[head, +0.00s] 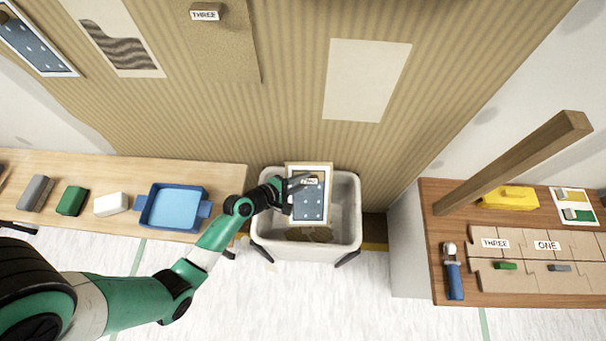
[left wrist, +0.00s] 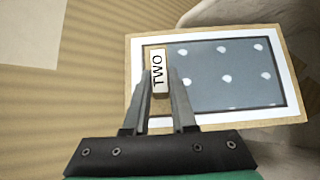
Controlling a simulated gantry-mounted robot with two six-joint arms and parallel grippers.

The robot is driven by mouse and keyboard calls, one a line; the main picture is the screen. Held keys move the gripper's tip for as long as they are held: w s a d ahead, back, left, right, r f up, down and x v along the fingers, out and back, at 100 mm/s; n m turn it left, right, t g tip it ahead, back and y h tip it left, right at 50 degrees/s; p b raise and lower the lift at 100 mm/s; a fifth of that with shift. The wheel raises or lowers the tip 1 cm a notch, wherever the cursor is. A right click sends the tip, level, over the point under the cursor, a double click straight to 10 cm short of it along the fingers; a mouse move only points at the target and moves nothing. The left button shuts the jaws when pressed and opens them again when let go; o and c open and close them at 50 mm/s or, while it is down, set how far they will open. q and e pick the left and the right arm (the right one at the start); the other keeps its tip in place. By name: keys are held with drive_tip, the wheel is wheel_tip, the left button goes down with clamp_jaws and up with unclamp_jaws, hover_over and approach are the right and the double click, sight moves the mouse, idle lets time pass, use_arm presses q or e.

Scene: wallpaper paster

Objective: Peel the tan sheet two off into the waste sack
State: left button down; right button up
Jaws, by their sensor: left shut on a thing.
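Sheet two (head: 310,205) is a tan-edged sheet with a white border and a blue-grey panel of white dots. It hangs over the pale waste sack (head: 264,225), its lower part inside the opening. My left gripper (head: 300,183) is shut on the sheet's label tab near its top edge. In the left wrist view the fingers (left wrist: 160,82) close on the tab (left wrist: 158,72) marked TWO, with sheet two (left wrist: 225,75) stretching off to the right. Something brown lies at the sack's bottom, partly hidden. My right gripper is not in view.
A striped tan wall (head: 290,90) bears a tan sheet with a THREE tab (head: 206,14), a wavy-patterned sheet (head: 118,45) and a bare pale rectangle (head: 367,80). A bench with a blue tray (head: 146,213) stands left. A right-hand table (head: 450,205) holds boards, and a wooden post (head: 510,165) rises there.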

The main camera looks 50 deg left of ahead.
sight(308, 198)
use_arm(q)
drive_tip(key=shift+f+b, duration=1.6)
drive_tip(key=shift+f, duration=0.8)
drive_tip(key=c, duration=0.7)
unclamp_jaws()
drive_tip(key=shift+o, duration=0.2)
